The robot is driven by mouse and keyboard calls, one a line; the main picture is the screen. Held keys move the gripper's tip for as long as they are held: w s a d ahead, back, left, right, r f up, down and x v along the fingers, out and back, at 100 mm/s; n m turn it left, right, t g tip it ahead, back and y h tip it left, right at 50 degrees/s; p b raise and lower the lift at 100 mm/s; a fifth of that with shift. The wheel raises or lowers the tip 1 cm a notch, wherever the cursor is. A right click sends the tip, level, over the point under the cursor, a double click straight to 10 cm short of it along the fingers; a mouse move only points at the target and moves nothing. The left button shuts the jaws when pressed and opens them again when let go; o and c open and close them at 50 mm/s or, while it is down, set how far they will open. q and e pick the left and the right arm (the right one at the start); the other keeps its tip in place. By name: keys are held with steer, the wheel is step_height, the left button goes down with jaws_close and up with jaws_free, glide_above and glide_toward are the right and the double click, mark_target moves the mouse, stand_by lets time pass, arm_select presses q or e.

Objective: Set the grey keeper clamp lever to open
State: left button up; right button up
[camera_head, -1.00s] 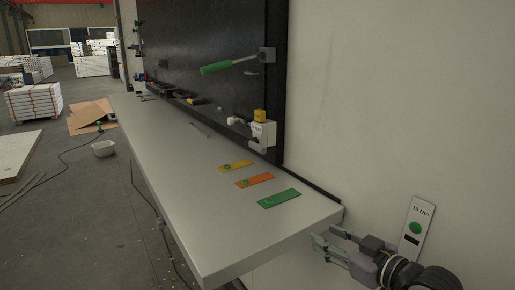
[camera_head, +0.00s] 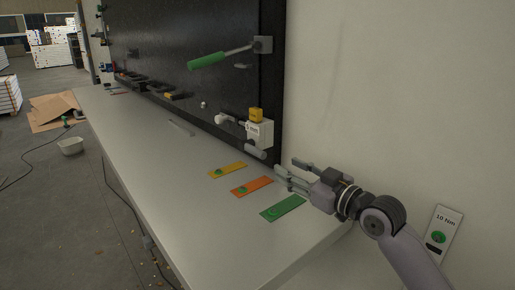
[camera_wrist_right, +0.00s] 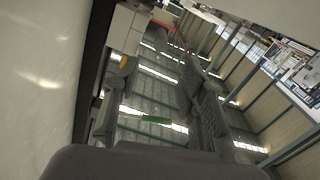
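A grey lever (camera_head: 255,151), which looks like the keeper clamp lever, sits just under a white labelled block (camera_head: 260,133) at the lower right of the black panel. It slants down to the right; I cannot tell its setting. A yellow piece (camera_head: 256,115) tops the block and a white knob (camera_head: 222,120) sticks out to its left. My right gripper (camera_head: 286,167) is in the head view, right of the grey lever and apart from it, above the bench's right end. Its fingers are spread and empty. My left gripper is out of view.
A green-handled lever (camera_head: 207,61) sticks out from the panel higher up. Yellow (camera_head: 228,170), orange (camera_head: 251,187) and green (camera_head: 284,208) strips lie on the bench (camera_head: 190,200). A "10 Nm" plate (camera_head: 443,232) is on the pale wall at right.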

mark_target(258, 153)
steer(key=p+x, duration=0.1)
steer(key=x, duration=0.3)
steer(key=shift+w+a+r, duration=0.15)
steer(key=shift+a+r, duration=0.05)
steer(key=p+x, duration=0.2)
steer(key=x, duration=0.5)
steer(key=shift+w+f, duration=0.15)
steer(key=shift+w+a, duration=0.2)
steer(key=shift+w, duration=0.05)
steer(key=shift+w+a+f, duration=0.1)
steer(key=shift+w+a, duration=0.05)
steer(key=shift+w, duration=0.05)
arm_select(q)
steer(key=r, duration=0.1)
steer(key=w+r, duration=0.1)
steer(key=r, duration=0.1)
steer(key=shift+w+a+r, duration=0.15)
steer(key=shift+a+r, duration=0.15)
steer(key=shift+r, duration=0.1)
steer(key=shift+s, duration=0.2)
arm_select(e)
steer(key=shift+c, duration=0.4)
jaws_close()
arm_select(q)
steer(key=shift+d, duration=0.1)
